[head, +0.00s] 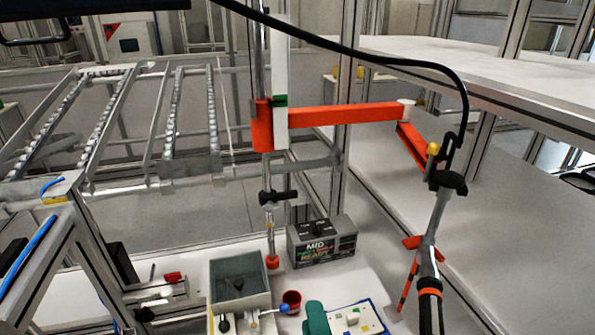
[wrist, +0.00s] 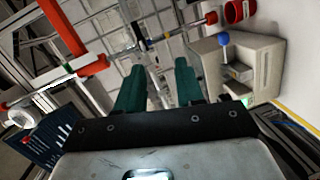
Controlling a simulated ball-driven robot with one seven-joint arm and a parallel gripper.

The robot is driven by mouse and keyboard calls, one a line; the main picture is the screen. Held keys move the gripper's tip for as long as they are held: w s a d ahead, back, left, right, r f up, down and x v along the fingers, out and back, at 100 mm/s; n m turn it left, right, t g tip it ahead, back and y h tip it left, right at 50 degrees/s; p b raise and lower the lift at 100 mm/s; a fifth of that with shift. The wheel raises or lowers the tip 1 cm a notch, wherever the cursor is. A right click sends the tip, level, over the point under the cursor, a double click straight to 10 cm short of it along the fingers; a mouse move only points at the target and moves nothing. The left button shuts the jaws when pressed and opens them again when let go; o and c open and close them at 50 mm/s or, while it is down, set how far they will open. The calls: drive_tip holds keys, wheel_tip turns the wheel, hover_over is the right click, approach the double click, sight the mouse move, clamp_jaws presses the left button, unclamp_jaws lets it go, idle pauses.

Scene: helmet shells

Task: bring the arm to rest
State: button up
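My gripper (wrist: 158,66) shows in the wrist view as two dark green fingers standing well apart. It is open, and nothing is held between the fingers. Beyond it are a pale tiled surface and rods, apart from the fingers. In the head view a teal shape (head: 316,317) shows at the bottom edge, beside a white board; I cannot tell whether it is a fingertip of mine. No helmet shell can be made out.
A red jointed arm (head: 345,112) on a post holds a hanging tool (head: 433,225). A grey box marked MID (head: 321,243), a grey bin (head: 240,302), a red cup (head: 291,300) and a white board (head: 370,323) crowd the bench. A roller rack (head: 130,115) stands left.

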drive_tip(key=s+d+f+m+g+h, duration=0.25)
drive_tip(key=d+f+m+g, duration=0.2)
drive_tip(key=d+f, duration=0.35)
drive_tip(key=s+d+f+m+g+h, duration=0.2)
drive_tip(key=s+d+f+m+g, duration=0.25)
drive_tip(key=d, duration=0.55)
drive_tip(key=s+d+f+m+g, duration=0.2)
drive_tip(key=s+m, duration=0.1)
drive_tip(key=s, duration=0.2)
drive_tip(key=s+d+f+m+g+y, duration=0.1)
drive_tip(key=s+d+f+m+g, duration=0.1)
drive_tip(key=s, duration=0.4)
drive_tip(key=s+d+f+m+g+y, duration=0.1)
drive_tip(key=s+d+f+m+g, duration=0.1)
drive_tip(key=s+f+m, duration=0.2)
drive_tip(key=shift+s+d+m, duration=0.3)
drive_tip(key=shift+s, duration=0.8)
drive_tip(key=shift+a, duration=0.1)
